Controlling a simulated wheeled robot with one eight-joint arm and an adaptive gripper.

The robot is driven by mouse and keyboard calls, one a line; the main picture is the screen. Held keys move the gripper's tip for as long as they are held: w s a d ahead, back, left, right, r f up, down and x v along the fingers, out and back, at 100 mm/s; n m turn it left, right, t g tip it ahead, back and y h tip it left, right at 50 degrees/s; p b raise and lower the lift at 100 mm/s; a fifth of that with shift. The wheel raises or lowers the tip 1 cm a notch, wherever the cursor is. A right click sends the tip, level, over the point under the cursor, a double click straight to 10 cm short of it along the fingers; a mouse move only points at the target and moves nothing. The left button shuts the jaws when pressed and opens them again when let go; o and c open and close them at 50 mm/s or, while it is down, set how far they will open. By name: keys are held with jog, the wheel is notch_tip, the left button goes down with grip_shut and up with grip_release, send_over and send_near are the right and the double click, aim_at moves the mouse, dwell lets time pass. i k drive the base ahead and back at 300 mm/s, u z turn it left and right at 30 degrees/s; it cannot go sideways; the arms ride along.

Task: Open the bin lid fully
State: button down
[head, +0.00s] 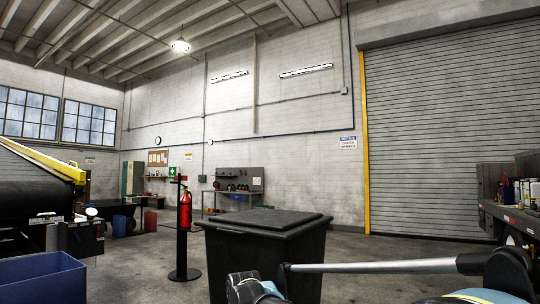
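The dark grey bin (262,268) stands on the floor just ahead, a little left of the middle of the head view. Its lid (262,222) lies flat on top and looks closed. Parts of my arm cross the bottom right of the view, in front of the bin's lower right side. My gripper cannot be made out in this view.
A red fire extinguisher (185,211) hangs on a black stand left of the bin. A blue container (42,279) and the belt loader (35,190) are farther left. A workbench (518,221) stands at the right. Open floor lies behind the bin, toward the roller door (430,140).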

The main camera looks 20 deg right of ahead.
aim_at(282, 225)
jog(key=u, duration=0.05)
jog(key=i, duration=1)
jog(key=z, duration=0.05)
